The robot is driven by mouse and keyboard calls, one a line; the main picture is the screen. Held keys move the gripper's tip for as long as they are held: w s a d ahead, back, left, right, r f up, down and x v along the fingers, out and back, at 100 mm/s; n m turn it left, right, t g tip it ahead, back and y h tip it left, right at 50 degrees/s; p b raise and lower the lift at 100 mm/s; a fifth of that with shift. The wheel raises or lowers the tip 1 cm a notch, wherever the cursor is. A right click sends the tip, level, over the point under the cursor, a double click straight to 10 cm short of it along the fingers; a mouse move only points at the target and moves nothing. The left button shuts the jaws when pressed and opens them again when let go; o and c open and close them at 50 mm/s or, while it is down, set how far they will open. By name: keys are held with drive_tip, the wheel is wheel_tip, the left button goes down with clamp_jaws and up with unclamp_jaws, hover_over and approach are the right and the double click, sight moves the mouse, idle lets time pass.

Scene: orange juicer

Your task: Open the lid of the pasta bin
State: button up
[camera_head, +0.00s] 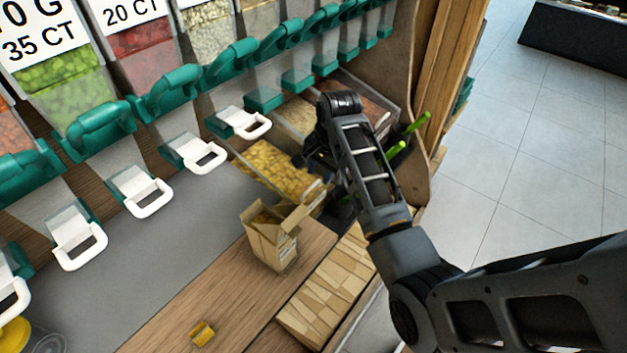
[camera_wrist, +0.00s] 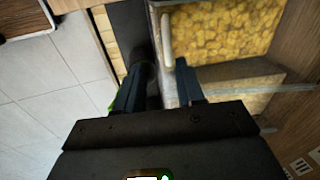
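The pasta bin (camera_head: 272,168) is a clear bin of yellow pasta behind the cardboard box in the head view; my arm hides its right part. In the wrist view the pasta bin (camera_wrist: 235,30) fills the upper right, and its clear lid looks closed. A pale upright handle (camera_wrist: 166,40) stands at the lid's left edge. My gripper (camera_wrist: 157,80) is open, with its two dark fingers spread. The handle lies ahead of the gap between the fingertips, nearer the right finger; I cannot tell whether they touch. In the head view my fingertips are largely hidden by the arm.
An open cardboard box (camera_head: 270,245) stands on the wooden ledge in front of the bin. A small yellow piece (camera_head: 202,333) lies nearby. Dispensers with green handles (camera_head: 170,92) and white-handled flaps (camera_head: 140,192) line the left. A green-handled tool (camera_head: 408,135) is right of my arm.

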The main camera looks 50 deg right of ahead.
sight(312, 186)
drive_tip(key=shift+m, duration=0.3)
drive_tip(key=shift+w+x, duration=0.2)
drive_tip(key=shift+x, duration=0.9)
drive_tip(key=shift+w+x, duration=0.2)
drive_tip(key=shift+x, duration=0.9)
drive_tip(key=shift+w+x, duration=0.15)
drive_tip(key=shift+x, duration=0.9)
drive_tip(key=shift+r, duration=0.15)
drive_tip(key=shift+c, duration=0.2)
clamp_jaws()
